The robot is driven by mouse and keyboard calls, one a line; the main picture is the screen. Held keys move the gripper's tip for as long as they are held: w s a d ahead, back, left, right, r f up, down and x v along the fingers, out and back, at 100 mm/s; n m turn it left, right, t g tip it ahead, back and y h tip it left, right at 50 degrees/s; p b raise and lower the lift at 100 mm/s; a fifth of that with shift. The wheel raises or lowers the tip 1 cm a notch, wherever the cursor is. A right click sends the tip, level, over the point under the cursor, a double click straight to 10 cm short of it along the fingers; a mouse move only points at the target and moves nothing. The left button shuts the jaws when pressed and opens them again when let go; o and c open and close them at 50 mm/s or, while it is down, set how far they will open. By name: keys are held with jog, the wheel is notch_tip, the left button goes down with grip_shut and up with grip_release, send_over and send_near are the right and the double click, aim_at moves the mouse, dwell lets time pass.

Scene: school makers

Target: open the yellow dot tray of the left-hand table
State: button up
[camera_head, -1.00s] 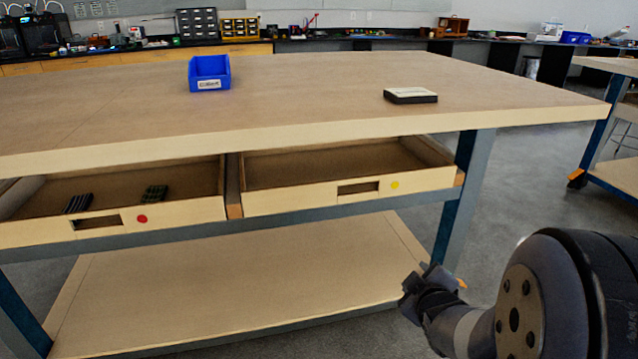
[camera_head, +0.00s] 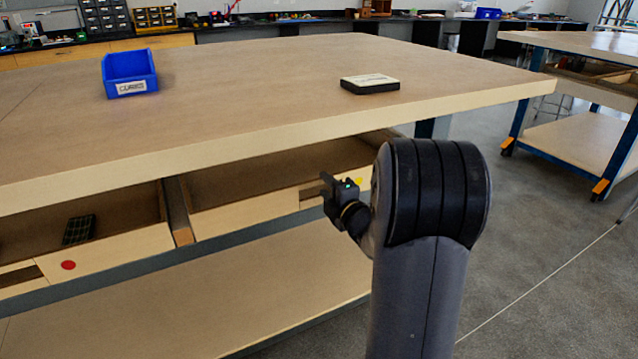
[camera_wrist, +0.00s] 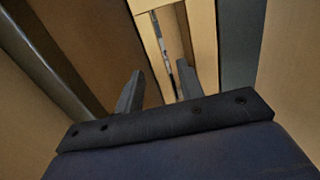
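The yellow dot tray (camera_head: 245,215) is a pale wooden drawer under the left-hand table. Its yellow dot (camera_head: 358,181) shows beside my gripper (camera_head: 329,190), which is at the tray front's handle slot (camera_head: 313,194) and partly hides it. Part of the tray's inside shows under the tabletop edge; I cannot tell how far out it stands. In the wrist view my gripper's two fingers (camera_wrist: 160,67) are apart with nothing held between them. The slotted tray front (camera_wrist: 150,45) lies ahead of them. Contact with the slot cannot be told.
The left-hand table (camera_head: 250,135) overhangs the trays. On it are a blue bin (camera_head: 130,75) and a small black-and-white box (camera_head: 370,83). The red dot tray (camera_head: 110,250), with a dark green item inside, is to the left. Grey floor (camera_head: 540,230) is open on the right.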

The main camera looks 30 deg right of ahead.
aim_at(322, 182)
jog(key=shift+w, duration=1.85)
jog(key=shift+c, duration=0.4)
grip_shut()
